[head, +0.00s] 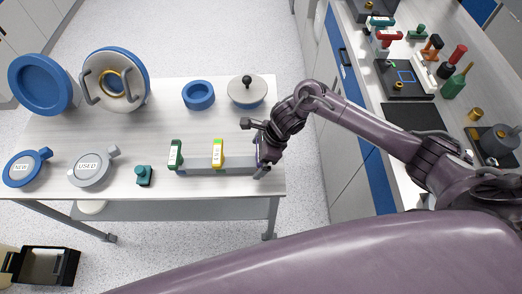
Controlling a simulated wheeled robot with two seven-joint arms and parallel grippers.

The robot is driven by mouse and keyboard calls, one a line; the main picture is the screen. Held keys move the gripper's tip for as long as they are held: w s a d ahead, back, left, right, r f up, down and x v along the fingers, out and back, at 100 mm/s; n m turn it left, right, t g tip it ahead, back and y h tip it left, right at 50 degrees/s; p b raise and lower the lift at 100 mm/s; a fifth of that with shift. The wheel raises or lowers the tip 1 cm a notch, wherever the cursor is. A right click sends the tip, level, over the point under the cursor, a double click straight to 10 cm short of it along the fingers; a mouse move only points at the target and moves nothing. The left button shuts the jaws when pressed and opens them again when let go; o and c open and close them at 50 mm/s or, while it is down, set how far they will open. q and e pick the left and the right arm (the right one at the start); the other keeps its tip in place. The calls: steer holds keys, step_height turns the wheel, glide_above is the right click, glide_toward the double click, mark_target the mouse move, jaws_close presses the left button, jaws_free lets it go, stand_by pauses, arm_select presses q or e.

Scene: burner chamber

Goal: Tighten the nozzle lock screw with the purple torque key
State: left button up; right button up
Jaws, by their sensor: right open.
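My right gripper (255,148) is open at the right end of a grey rack (200,170) on the white table. The rack holds a green-handled key (176,153) and a yellow-handled key (218,153). A thin purple piece, likely the purple torque key (258,153), shows at the rack's right end between the open fingers, mostly hidden by the gripper. I cannot tell whether the fingers touch it. I cannot make out the nozzle lock screw for certain. My left gripper is not in view.
The table (180,115) also carries a blue ring (198,95), a round lid (246,92), a handled chamber cover (115,80), and NEW and USED dishes. A teal piece (144,174) stands left of the rack. The right counter holds a black plate (405,82) and several tools.

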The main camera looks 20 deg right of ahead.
steer(key=c, duration=0.9)
steer(key=shift+w, duration=0.1)
steer(key=shift+r, duration=0.5)
step_height(320, 180, up, 9)
steer(key=shift+w+f+b, duration=0.1)
steer(key=shift+f+b, duration=0.05)
steer(key=shift+b, duration=0.8)
step_height(320, 180, up, 10)
steer(key=shift+r+p, duration=0.2)
steer(key=shift+p, duration=0.4)
steer(key=o, duration=0.5)
steer(key=c, duration=1.1)
